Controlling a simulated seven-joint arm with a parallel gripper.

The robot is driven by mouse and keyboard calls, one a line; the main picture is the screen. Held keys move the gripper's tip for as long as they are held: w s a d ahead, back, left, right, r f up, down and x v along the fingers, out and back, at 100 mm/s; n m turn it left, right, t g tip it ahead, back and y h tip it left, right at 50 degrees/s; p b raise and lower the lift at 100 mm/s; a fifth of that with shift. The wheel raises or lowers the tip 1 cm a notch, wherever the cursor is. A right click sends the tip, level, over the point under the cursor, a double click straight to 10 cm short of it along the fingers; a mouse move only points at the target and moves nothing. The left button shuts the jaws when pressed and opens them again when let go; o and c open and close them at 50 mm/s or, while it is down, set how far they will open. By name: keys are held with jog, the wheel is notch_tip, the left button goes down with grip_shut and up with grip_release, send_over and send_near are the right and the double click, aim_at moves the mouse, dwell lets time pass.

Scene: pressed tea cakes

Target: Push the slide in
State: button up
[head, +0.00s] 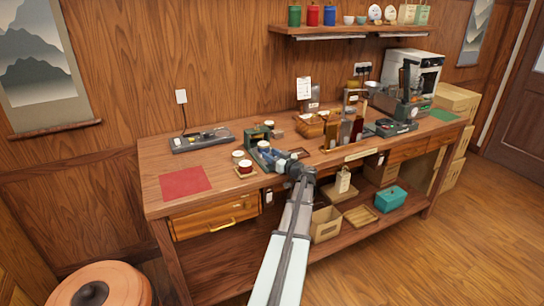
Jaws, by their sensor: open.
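A small dark green device (256,133) stands on the wooden workbench, left of the middle. A cup with a pale rim and dark red contents (264,145) is at its front. I cannot clearly make out the slide; it may be part of this device, partly hidden by my wrist. My arm reaches in from the bottom, and my gripper (261,157) is open just in front of the device, low over the bench. The fingers are small and dark here, and I cannot tell whether they touch anything.
Cups (245,167) stand left of my gripper, one on a small tray. A red mat (185,182) lies further left, with clear bench around it. A wooden tray (309,127), bottles (345,131) and a dark scale-like device (390,127) stand to the right.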

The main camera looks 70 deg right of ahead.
jog(key=shift+s, duration=0.1)
jog(key=v, duration=1.3)
jog(key=shift+s+a, duration=0.2)
jog(key=shift+s, duration=0.05)
